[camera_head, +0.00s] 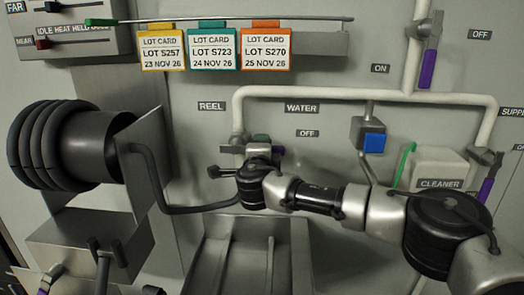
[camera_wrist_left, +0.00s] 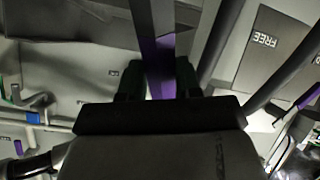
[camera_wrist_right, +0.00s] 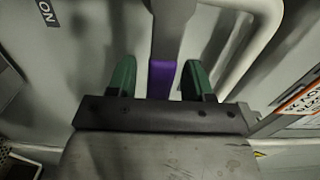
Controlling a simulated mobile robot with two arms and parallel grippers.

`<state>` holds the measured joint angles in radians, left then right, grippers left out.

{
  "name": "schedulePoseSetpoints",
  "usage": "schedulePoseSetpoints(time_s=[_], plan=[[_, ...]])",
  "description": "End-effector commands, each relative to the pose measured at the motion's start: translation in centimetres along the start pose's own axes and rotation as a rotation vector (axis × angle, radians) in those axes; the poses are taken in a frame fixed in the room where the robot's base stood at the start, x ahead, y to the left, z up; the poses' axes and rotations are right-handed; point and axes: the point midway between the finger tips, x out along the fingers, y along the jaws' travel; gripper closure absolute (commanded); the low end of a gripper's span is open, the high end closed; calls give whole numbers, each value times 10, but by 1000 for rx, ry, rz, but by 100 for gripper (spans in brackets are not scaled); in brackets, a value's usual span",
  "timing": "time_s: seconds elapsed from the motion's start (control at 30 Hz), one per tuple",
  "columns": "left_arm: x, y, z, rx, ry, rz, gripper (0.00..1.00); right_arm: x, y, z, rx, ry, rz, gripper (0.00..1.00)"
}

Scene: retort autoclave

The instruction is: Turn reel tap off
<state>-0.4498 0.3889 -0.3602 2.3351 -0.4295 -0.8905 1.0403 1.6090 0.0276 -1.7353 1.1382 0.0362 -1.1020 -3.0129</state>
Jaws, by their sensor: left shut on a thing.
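The reel tap (camera_head: 233,149) is on the white pipe below the REEL label (camera_head: 211,106). An arm reaching in from the right ends here, its green-padded right gripper (camera_head: 264,146) largely hiding the tap. In the right wrist view my right gripper (camera_wrist_right: 157,80) is open. Its green fingers straddle the purple end of a lever (camera_wrist_right: 162,78), with a gap on both sides. In the left wrist view my left gripper (camera_wrist_left: 158,82) is shut on a different purple-handled lever (camera_wrist_left: 160,55). I cannot clearly make out my left gripper in the head view.
The hose reel (camera_head: 45,145) and its metal bracket stand at the left. A blue-fronted box (camera_head: 374,142) and the cleaner container (camera_head: 437,168) are at the right. Other purple levers hang at upper right (camera_head: 428,68) and far right (camera_head: 486,190). A FREE label (camera_wrist_left: 263,41) is near my left gripper.

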Motion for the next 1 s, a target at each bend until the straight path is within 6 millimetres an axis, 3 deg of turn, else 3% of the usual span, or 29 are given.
schedulePoseSetpoints(time_s=[0.37, 0.8, 1.0], plan=[[0, 0, -1, 0, 3, 1, 100, -10, 0, 0, 4, 0, 1, 49], [0, 0, -1, 0, 2, 1, 100, -88, 0, 1, 2, -2, 1, 49], [0, 0, -1, 0, 2, 1, 100, -113, 0, 1, 1, 0, 1, 49]])
